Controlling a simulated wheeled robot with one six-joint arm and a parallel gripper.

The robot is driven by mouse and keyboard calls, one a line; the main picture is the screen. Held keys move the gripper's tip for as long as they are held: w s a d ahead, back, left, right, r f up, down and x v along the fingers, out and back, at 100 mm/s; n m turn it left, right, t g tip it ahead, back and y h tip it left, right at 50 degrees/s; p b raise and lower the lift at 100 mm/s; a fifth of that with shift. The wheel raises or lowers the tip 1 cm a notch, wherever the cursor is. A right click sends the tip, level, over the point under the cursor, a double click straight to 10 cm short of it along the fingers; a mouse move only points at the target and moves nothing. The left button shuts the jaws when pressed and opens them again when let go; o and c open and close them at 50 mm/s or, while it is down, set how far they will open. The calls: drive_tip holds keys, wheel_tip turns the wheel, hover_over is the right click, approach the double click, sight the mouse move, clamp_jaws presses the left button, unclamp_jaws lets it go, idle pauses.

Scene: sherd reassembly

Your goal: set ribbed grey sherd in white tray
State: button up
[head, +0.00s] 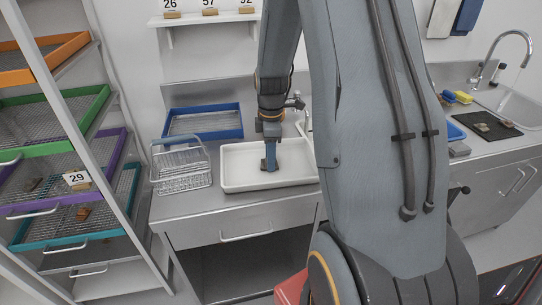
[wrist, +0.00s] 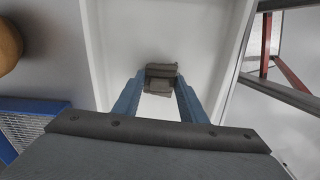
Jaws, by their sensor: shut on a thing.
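The white tray (head: 235,184) lies on the steel counter in the head view, partly hidden at its right by my arm. My gripper (head: 269,166) reaches down inside the tray's outline. In the wrist view my gripper (wrist: 160,93) is shut on the ribbed grey sherd (wrist: 161,71), a small grey-brown piece at its fingertips. The sherd also shows in the head view (head: 263,165), low beside the fingers. The tray's white floor (wrist: 205,45) spreads behind the sherd. I cannot tell whether the sherd touches the floor.
A wire rack (head: 181,169) stands left of the tray, and a blue mesh tray (head: 203,122) lies behind it. A shelf unit with coloured mesh trays stands at the left. At the right, a dark mat (head: 487,125) with sherds lies near the sink.

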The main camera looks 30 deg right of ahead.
drive_tip(key=shift+f, duration=0.1)
drive_tip(key=o, duration=1.1)
wheel_tip(320, 180, up, 12)
drive_tip(key=b, duration=0.3)
drive_tip(key=shift+s+a+f+m+t, duration=0.15)
drive_tip(key=shift+s+a+f+m, duration=0.85)
drive_tip(key=shift+s+a+m, duration=1.4)
drive_tip(key=shift+s+a+f+m+t, duration=0.2)
drive_tip(key=shift+s+a+f+m, duration=0.8)
drive_tip(key=shift+s+a+m, duration=1.35)
drive_tip(key=shift+s+a+f+m+t, duration=0.15)
drive_tip(key=shift+s+a+f+m, duration=0.85)
drive_tip(key=shift+s+a+m, duration=1.35)
drive_tip(key=shift+s+a+n, duration=0.4)
drive_tip(key=shift+s+n, duration=0.1)
drive_tip(key=shift+s, duration=0.05)
